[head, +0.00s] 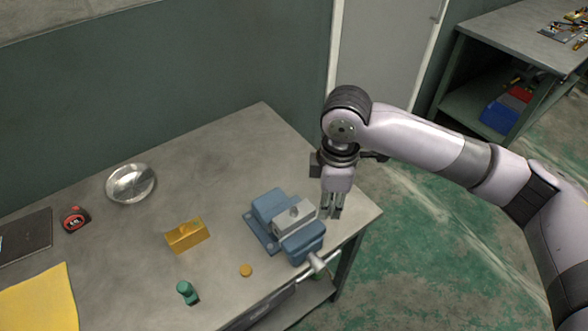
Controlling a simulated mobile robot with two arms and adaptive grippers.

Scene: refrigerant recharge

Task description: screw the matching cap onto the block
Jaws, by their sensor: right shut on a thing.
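A grey metal block (294,215) with a round fitting on top is clamped in a blue vise (268,205) near the table's right end. A small orange-yellow round cap (246,270) lies on the table in front of the vise. A green knobbed piece (187,292) stands further left, near the front edge. My right gripper (333,213) points down just right of and behind the vise, apart from the block. Its fingers are close together on something too small to make out here. My left gripper is out of view.
A yellow open-topped box (187,235), a metal dish (131,184), a red-and-black tape measure (75,219), a dark book (25,237) and a yellow cloth (40,303) are on the table (215,155). The vise handle (316,262) sticks out at the front. The back middle is clear.

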